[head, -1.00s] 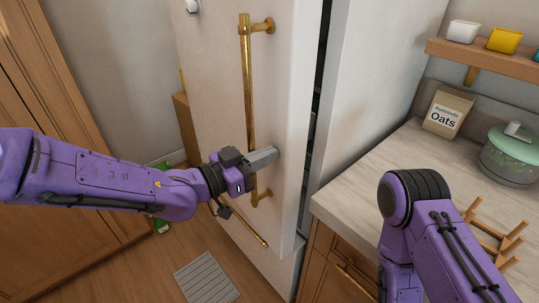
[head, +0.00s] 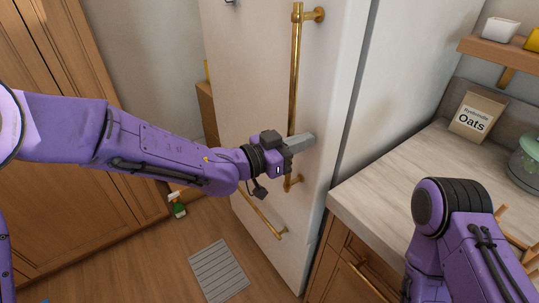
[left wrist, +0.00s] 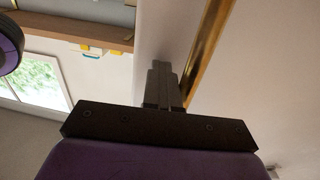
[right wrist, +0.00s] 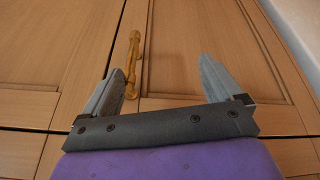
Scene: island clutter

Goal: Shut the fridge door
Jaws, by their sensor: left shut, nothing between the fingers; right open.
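The white fridge door (head: 250,90) has a long gold handle (head: 295,90) and stands upright in the head view. No dark gap shows along its right edge, so it looks flush or nearly flush with the fridge body. My left gripper (head: 304,142) is shut and empty, with its fingers against or very close to the door front, just right of the handle's lower part. In the left wrist view the shut fingers (left wrist: 160,80) point along the pale door beside the gold handle (left wrist: 205,45). My right gripper (right wrist: 163,82) is open and empty, facing wooden cabinet doors.
A lower gold handle (head: 262,218) is on the fridge's lower front. The counter (head: 390,165) to the right holds an oats box (head: 477,115) and a green-lidded pot (head: 527,160). A green spray bottle (head: 178,207) and a grey mat (head: 217,271) are on the floor.

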